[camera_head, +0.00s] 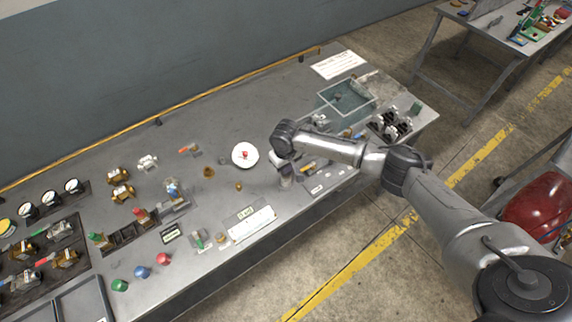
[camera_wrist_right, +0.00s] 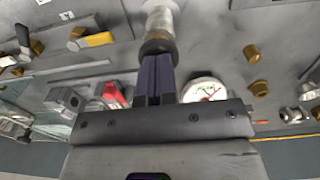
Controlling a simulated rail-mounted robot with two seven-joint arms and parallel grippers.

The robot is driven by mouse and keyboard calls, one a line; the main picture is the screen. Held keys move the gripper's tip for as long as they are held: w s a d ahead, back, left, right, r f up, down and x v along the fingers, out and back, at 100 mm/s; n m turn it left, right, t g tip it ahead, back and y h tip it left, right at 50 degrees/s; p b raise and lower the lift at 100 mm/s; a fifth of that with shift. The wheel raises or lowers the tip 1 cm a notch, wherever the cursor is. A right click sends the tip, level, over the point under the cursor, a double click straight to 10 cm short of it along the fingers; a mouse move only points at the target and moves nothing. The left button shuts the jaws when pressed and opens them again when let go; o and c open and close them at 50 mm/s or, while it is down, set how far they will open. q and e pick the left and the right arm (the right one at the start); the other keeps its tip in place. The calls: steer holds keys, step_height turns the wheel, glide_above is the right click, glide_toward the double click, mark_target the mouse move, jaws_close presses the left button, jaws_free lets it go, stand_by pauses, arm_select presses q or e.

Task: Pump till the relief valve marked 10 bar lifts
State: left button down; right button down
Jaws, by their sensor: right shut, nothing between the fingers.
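My right gripper (camera_head: 286,180) reaches down over the front part of the bench, just right of a white round gauge (camera_head: 245,155) with a red needle. In the right wrist view its dark fingers (camera_wrist_right: 155,70) are together and hold nothing. A silver cylinder with a black collar (camera_wrist_right: 159,28) stands right at the fingertips; I cannot tell whether they touch it. The gauge also shows beside the fingers in the wrist view (camera_wrist_right: 205,90). Brass fittings (camera_head: 121,192) lie at the left. No 10 bar marking is legible, so I cannot tell which part is that relief valve. My left gripper is not in view.
A clear bin (camera_head: 346,97) and a dark rack of fittings (camera_head: 390,125) stand at the right end. Green, blue and red caps (camera_head: 142,272) lie at the front left. Several gauges (camera_head: 50,197) are at the far left. The bench's back middle is mostly clear.

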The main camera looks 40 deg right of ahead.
step_height(320, 180, up, 4)
steer(key=p, duration=0.5)
steer(key=shift+s+r, duration=0.1)
step_height(320, 180, up, 10)
steer(key=shift+a, duration=0.1)
stand_by(0.6)
stand_by(0.6)
stand_by(0.4)
